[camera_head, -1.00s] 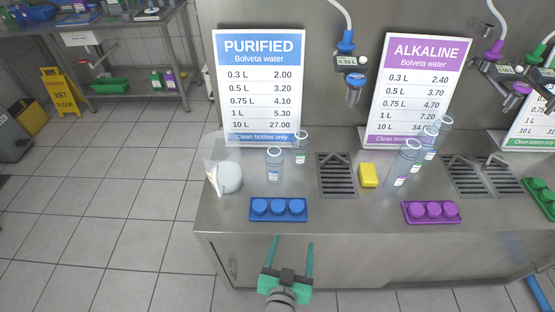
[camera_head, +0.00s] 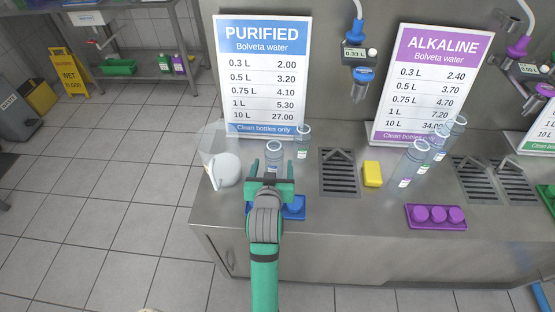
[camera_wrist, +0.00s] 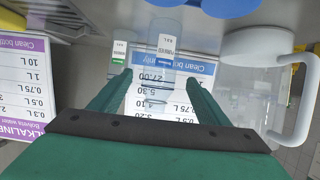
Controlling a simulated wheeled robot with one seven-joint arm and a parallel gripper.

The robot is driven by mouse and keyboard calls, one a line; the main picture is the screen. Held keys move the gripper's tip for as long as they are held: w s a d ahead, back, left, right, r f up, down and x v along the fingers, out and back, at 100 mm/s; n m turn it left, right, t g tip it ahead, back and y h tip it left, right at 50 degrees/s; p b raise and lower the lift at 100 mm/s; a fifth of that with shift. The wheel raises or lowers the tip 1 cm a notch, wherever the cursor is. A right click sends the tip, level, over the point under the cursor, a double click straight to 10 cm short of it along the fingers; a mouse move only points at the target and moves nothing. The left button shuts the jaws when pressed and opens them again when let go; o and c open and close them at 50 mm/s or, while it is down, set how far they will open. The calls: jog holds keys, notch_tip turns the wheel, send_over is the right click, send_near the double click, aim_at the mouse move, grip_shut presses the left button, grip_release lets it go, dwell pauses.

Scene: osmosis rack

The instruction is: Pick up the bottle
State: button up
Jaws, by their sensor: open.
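A small clear bottle (camera_head: 273,150) with a pale label stands on the steel counter (camera_head: 330,215), in front of the blue PURIFIED sign. My gripper (camera_head: 272,167) is open, its green fingers just on the near side of this bottle. In the wrist view, which looks upside down, the bottle (camera_wrist: 166,44) shows between and beyond the two spread fingers (camera_wrist: 157,77). I cannot tell whether the fingertips reach around it. A second clear bottle (camera_head: 303,140) stands behind it to the right and also shows in the wrist view (camera_wrist: 119,52).
A clear pitcher (camera_head: 226,168) stands close on the left. A blue cap tray (camera_head: 295,207) is partly hidden under my arm. A drain grate (camera_head: 339,176), yellow sponge (camera_head: 372,174), purple cap tray (camera_head: 436,214) and several more bottles (camera_head: 412,162) are to the right.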

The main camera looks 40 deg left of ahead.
jog(key=shift+w+a+f, duration=0.35)
jog(key=shift+w+a, duration=0.1)
jog(key=shift+a, duration=0.3)
jog(key=shift+w+d+x, duration=0.1)
jog(key=shift+d+x, duration=0.1)
jog(key=shift+x, duration=1)
jog(key=shift+w+d+x, duration=0.1)
jog(key=shift+d+x, duration=0.05)
jog(key=shift+x, duration=1.1)
jog(key=c, duration=1.1)
jog(key=shift+c, duration=0.2)
